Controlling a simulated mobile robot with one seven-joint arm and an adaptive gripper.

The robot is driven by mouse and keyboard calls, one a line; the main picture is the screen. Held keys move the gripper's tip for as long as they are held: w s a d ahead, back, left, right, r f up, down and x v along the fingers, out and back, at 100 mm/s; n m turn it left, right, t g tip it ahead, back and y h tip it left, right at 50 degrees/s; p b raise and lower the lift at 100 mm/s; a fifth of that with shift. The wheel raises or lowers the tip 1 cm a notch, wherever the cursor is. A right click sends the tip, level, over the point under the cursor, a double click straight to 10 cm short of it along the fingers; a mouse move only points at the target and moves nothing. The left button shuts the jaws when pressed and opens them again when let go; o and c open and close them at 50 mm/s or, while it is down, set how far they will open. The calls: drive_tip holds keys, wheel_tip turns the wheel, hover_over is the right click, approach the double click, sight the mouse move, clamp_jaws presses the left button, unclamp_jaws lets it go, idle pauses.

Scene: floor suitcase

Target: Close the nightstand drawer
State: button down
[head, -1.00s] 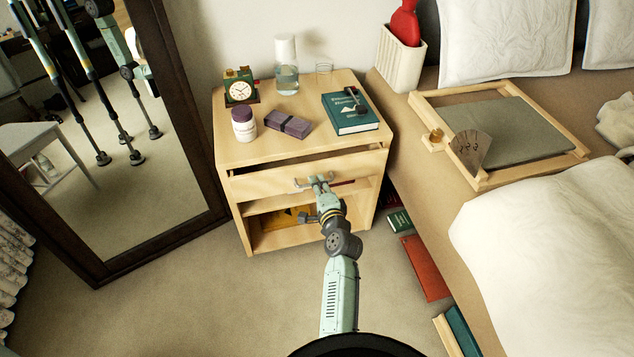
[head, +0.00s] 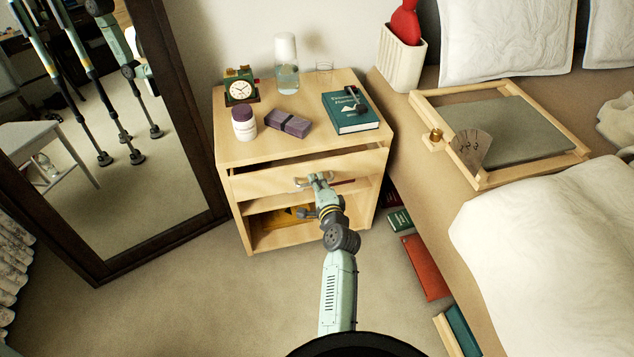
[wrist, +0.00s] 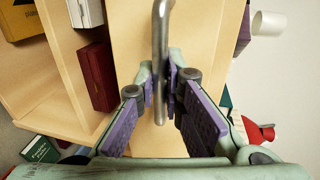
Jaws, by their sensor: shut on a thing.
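The light wood nightstand (head: 228,205) stands between the mirror and the bed. Its top drawer (head: 265,187) is pulled out a little, with a dark gap showing above its front in the head view. The drawer's metal handle (head: 302,184) is at the middle of the front; it also shows in the wrist view (wrist: 160,45) as a grey bar. My gripper (head: 316,179) is at the drawer front. In the wrist view its purple-padded fingers (wrist: 161,92) lie on both sides of the handle bar, shut on it.
A clock (head: 241,87), jar (head: 244,124), purple box (head: 288,124), carafe (head: 287,65) and teal book (head: 350,113) stand on the nightstand top. Below the drawer is an open shelf. The mirror (head: 185,225) is left, the bed right, with books (head: 426,267) on the floor beside it.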

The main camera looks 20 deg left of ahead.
sight(314, 173)
idle(0.4)
drive_tip(key=x, duration=0.3)
drive_tip(key=r+x, duration=0.1)
drive_tip(key=shift+w+a+f, duration=0.1)
drive_tip(key=shift+w, duration=0.15)
drive_tip(key=c, duration=2)
unclamp_jaws()
drive_tip(key=shift+o, duration=0.2)
drive_tip(key=shift+s, duration=0.4)
drive_tip(key=v, duration=1.1)
drive_tip(key=shift+d+r, duration=0.25)
drive_tip(key=shift+d, duration=0.05)
